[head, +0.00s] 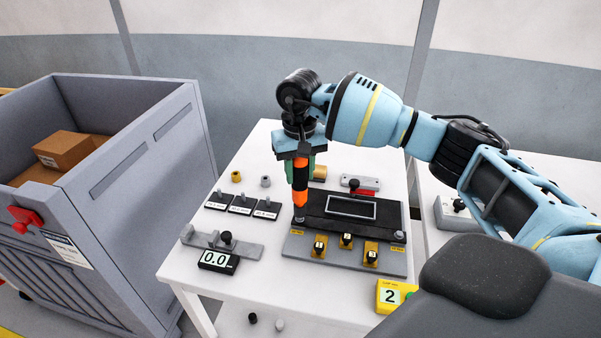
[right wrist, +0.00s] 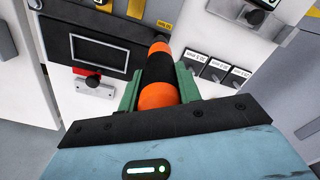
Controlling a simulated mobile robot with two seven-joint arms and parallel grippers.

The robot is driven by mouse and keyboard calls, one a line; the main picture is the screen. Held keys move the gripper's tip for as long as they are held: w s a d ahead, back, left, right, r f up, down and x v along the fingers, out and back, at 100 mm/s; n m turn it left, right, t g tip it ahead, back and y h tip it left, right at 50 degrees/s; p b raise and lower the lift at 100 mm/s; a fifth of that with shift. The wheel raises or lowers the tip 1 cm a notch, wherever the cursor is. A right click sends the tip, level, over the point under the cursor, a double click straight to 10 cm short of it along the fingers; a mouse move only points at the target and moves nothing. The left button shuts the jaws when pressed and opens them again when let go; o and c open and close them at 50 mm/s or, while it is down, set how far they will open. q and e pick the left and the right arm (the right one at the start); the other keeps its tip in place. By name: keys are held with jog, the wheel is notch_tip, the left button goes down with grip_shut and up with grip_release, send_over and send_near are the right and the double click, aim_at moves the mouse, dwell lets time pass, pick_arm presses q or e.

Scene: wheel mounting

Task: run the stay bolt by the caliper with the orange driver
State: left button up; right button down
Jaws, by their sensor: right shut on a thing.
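The orange driver (head: 300,178), with black bands, stands nearly upright at the left end of the black fixture (head: 340,226). My right gripper (head: 301,160) is shut on it from above. In the right wrist view its green fingers (right wrist: 159,88) flank the driver (right wrist: 158,95). The driver's grey lower end is at the fixture's left corner, over or on a bolt place; the bolt itself is hidden, and I cannot tell whether they touch. A grey bolt head (head: 399,236) shows at the fixture's right end. The grey caliper-like bar (head: 245,249) lies left of the fixture. My left gripper is not in view.
A 0.0 readout (head: 218,260) stands by the grey bar. Several yellow blocks with black knobs (head: 346,241) line the fixture's front. Labelled black pads (head: 242,204) lie left. A yellow box marked 2 (head: 390,295) is at the front right. A grey bin (head: 120,190) stands left of the table.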

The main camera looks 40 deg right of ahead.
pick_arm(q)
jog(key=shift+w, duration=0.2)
pick_arm(e)
jog(key=shift+r, duration=0.65)
jog(key=shift+r+p, duration=1)
jog(key=shift+r, duration=1.05)
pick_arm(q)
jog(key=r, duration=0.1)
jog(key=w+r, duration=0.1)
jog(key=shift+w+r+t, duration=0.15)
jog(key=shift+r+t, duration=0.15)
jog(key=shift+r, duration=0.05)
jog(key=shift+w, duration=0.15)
